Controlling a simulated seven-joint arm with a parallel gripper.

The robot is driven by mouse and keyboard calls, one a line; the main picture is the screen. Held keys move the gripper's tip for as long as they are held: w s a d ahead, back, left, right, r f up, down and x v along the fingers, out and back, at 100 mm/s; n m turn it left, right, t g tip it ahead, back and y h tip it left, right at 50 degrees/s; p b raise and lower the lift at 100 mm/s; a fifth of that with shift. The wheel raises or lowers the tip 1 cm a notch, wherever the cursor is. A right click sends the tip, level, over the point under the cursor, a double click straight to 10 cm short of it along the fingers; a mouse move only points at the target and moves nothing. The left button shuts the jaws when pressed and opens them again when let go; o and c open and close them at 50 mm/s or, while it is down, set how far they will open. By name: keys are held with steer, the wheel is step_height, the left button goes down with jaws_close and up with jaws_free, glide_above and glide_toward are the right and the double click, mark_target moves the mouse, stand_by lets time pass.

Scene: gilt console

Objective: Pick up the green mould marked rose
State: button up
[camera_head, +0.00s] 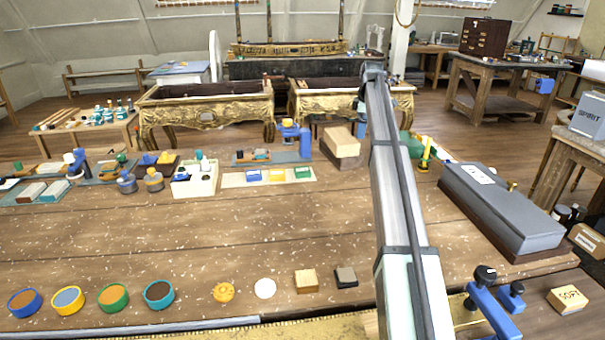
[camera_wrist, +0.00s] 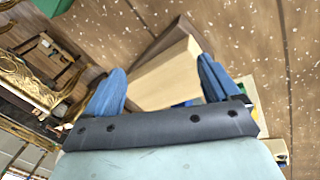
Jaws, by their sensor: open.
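A small green block (camera_head: 303,172) lies at the right end of a pale strip (camera_head: 238,180), beside a yellow block (camera_head: 277,175) and a blue block (camera_head: 254,175). It may be the green mould; its marking is too small to read. My gripper (camera_wrist: 162,66) is open in the wrist view, with its two blue fingers spread. A pale wooden block (camera_wrist: 165,78) shows beyond and between the fingers, and I see nothing held. In the head view the fingers cannot be made out clearly behind my arm.
The pale block (camera_head: 341,142) stands behind and right of the strip. A long grey box (camera_head: 500,205) is at the right. A white caddy (camera_head: 195,180) is left of the strip. Round tins (camera_head: 113,298) line the front left. The middle of the bench is clear.

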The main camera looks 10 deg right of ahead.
steer(key=s+a+n+g, duration=0.2)
steer(key=a+n, duration=0.1)
steer(key=a, duration=0.8)
steer(key=s+a+n+g, duration=0.1)
steer(key=s+a+n, duration=0.15)
steer(key=a, duration=0.85)
glide_above(302, 170)
steer(key=f, duration=0.5)
steer(key=d+f, duration=0.1)
steer(key=f, duration=0.2)
steer(key=shift+f, duration=0.15)
steer(key=shift+w+a+f, duration=0.1)
steer(key=shift+a+f, duration=0.15)
steer(key=shift+f, duration=1.1)
steer(key=shift+w+a+f, duration=0.1)
steer(key=shift+a+f, duration=0.1)
steer(key=shift+f, duration=1.15)
steer(key=c, duration=1.2)
steer(key=shift+r, duration=0.1)
